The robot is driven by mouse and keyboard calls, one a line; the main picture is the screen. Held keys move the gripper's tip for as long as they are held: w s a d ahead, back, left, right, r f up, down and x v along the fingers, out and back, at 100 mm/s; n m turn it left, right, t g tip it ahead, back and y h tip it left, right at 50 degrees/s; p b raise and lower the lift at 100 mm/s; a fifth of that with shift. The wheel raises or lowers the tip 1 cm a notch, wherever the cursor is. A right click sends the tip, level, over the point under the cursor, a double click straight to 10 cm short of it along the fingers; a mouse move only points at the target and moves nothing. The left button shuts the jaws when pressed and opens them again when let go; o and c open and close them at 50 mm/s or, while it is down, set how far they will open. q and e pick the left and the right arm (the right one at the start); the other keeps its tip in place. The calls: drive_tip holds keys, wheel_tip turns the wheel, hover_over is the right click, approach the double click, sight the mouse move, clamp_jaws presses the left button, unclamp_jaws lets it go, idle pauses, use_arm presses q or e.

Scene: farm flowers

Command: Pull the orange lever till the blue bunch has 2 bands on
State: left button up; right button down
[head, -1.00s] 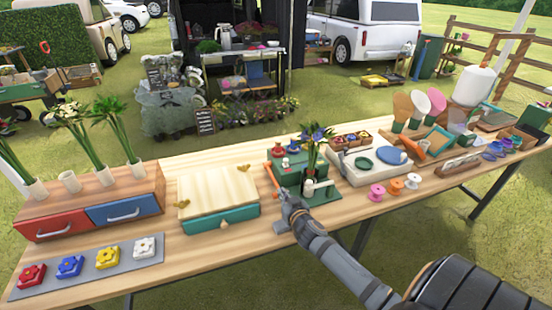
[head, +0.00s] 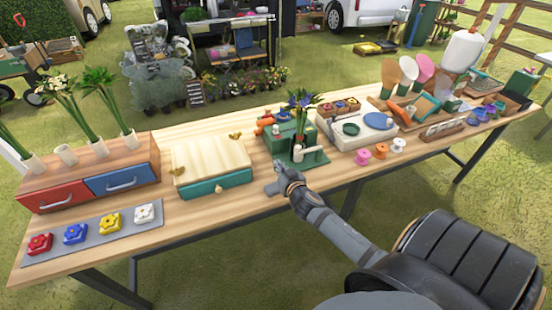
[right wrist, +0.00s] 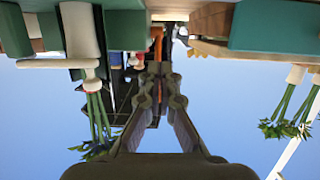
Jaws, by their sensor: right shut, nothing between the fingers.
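The blue bunch (head: 302,108) stands upright in the green banding machine (head: 285,140), beside a pale post (head: 312,152). The wrist view shows it upside down: its green stems (right wrist: 98,115) hang from a pale holder, and a thin reddish ring (right wrist: 91,91) shows at their base. I cannot tell how many bands are on. The orange lever (head: 264,122) is at the machine's left side; it also shows beyond my fingers in the wrist view (right wrist: 157,42). My right gripper (head: 272,188) is shut and empty, in front of the machine and apart from the lever.
A wooden box with a teal drawer (head: 220,186) stands left of the machine. Pink, orange and white spools (head: 380,152) and a pale tray (head: 335,133) are on the right. Flower buttons (head: 75,233) lie at the far left. The front table edge is close to my gripper.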

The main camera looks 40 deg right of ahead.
drive_tip(key=s+f+b, duration=0.1)
drive_tip(key=f, duration=0.1)
drive_tip(key=s+f+b, duration=0.1)
drive_tip(key=s, duration=0.1)
drive_tip(key=shift+s+a+f, duration=0.3)
drive_tip(key=shift+a+f, duration=0.1)
drive_tip(key=shift+s+a, duration=0.1)
drive_tip(key=shift+s, duration=0.1)
use_arm(q)
drive_tip(key=f, duration=0.2)
drive_tip(key=w+f, duration=0.1)
drive_tip(key=shift+w+d, duration=0.1)
drive_tip(key=shift+d, duration=0.15)
use_arm(e)
drive_tip(key=shift+w, duration=0.1)
